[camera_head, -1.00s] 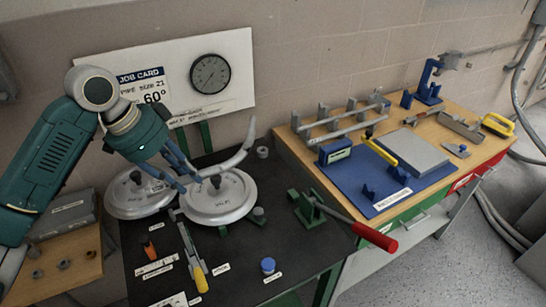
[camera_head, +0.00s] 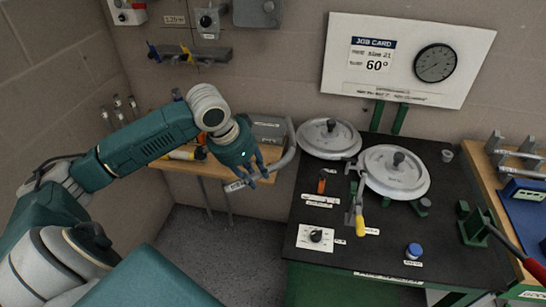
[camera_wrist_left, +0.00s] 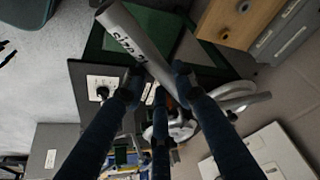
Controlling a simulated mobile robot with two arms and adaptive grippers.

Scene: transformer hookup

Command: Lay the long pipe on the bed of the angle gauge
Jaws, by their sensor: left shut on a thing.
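A grey metal pipe (camera_head: 287,152) with a curved end is held by my left gripper (camera_head: 252,172), left of the black bench. In the left wrist view the fingers (camera_wrist_left: 158,88) are shut on the pipe (camera_wrist_left: 135,36), which carries black lettering starting "size". The blue board (camera_head: 524,212) on the wooden bench at the right edge looks like the angle gauge. It is cut off by the frame, and its bed is largely out of view. My right gripper is not in view.
The black bench (camera_head: 325,262) carries two white discs (camera_head: 396,172), a yellow-handled tool (camera_head: 359,222), a blue-capped item (camera_head: 413,251) and a green clamp (camera_head: 474,225) with a red-handled lever. A wooden shelf (camera_head: 225,169) stands behind my left gripper. Open floor lies left of the bench.

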